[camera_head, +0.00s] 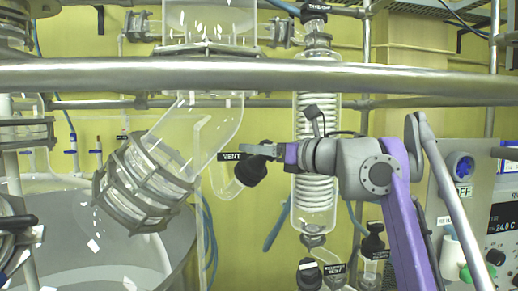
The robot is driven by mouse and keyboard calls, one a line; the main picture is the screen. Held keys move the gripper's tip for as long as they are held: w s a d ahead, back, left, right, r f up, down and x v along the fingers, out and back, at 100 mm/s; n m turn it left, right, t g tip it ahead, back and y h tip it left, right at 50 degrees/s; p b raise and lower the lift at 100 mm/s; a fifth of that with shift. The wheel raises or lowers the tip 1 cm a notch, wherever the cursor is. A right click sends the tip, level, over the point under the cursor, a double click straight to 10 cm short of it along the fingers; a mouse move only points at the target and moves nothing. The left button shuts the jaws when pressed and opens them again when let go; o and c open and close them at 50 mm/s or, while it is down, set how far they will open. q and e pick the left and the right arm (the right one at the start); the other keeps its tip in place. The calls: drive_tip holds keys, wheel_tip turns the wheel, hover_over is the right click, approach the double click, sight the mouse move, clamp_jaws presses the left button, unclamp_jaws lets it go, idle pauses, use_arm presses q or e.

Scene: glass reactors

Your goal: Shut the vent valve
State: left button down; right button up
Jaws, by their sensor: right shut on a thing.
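The vent valve's black knob (250,170) is at the middle of the view, on a curved glass tube beside the large angled glass pipe. A black label reading VENT (231,156) is just left of the knob. My right gripper (264,151) reaches in from the right and is shut on the knob. Its fingers cover part of the knob, and the valve's inner position cannot be made out.
A thick horizontal metal rail (260,77) crosses above the gripper. A glass coil condenser (316,205) stands behind my right wrist. A clamped glass joint (142,185) is to the left. A control panel (475,215) is at the right.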

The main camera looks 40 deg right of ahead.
drive_tip(key=shift+m+h, duration=0.3)
drive_tip(key=m+h, duration=0.2)
drive_tip(key=m, duration=0.1)
drive_tip(key=shift+d+h+p, duration=0.2)
drive_tip(key=shift+h+p, duration=0.1)
drive_tip(key=m+h, duration=0.1)
drive_tip(key=m, duration=0.1)
drive_tip(key=shift+d+m+h, duration=0.15)
drive_tip(key=shift+m+h, duration=0.15)
drive_tip(key=shift+h, duration=0.1)
drive_tip(key=shift+s+d+f+m+g+h+b, duration=0.15)
drive_tip(key=shift+m+g+h, duration=0.4)
drive_tip(key=shift+m, duration=0.4)
drive_tip(key=shift+w+d+f+m+g+h+b, duration=0.15)
drive_tip(key=shift+m+g+h, duration=0.15)
drive_tip(key=shift+m+h, duration=0.6)
drive_tip(key=shift+s+d+m+g+h+b, duration=0.15)
drive_tip(key=shift+m+g+h, duration=0.35)
drive_tip(key=shift+m, duration=0.55)
drive_tip(key=shift+m, duration=0.3)
drive_tip(key=o, duration=1.4)
